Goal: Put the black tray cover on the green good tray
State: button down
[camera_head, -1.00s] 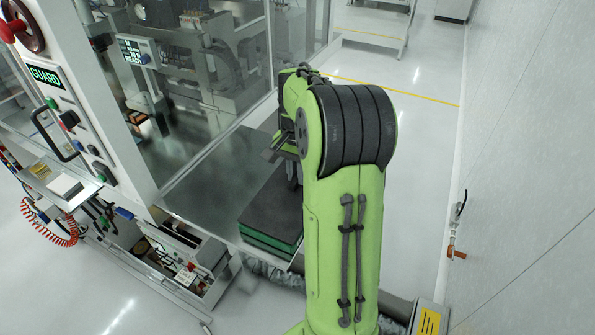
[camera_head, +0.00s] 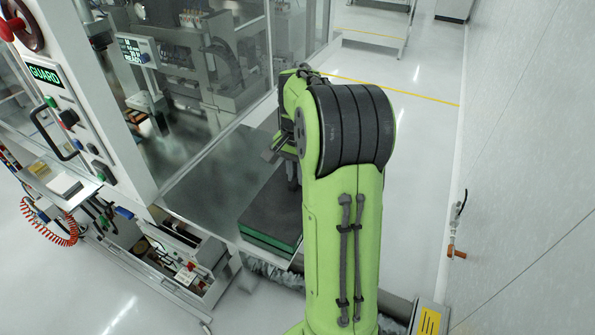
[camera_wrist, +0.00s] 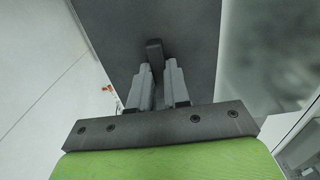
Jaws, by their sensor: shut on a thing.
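The black tray cover (camera_head: 266,205) is a flat dark sheet, partly hidden by my arm. My gripper (camera_wrist: 156,68) is shut on the upright dark handle (camera_wrist: 154,50) of the cover, with the cover's surface (camera_wrist: 115,30) filling the middle of the wrist view. In the head view my arm mostly hides the gripper.
The trays stand on a grey metal shelf (camera_head: 205,200) beside the glass-fronted machine (camera_head: 190,80). A control post with a GUARD sign (camera_head: 44,75) stands at the left. A pale wall (camera_head: 530,170) runs along the right, with clear floor (camera_head: 425,130) before it.

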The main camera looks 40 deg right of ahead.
jog(key=shift+f, duration=0.4)
dwell(0.5)
jog(key=c, duration=1.3)
grip_release()
jog(key=shift+r, duration=0.1)
jog(key=shift+r+p, duration=0.8)
jog(key=shift+r, duration=0.25)
jog(key=o, duration=0.6)
jog(key=shift+f, duration=0.1)
jog(key=shift+c, duration=0.2)
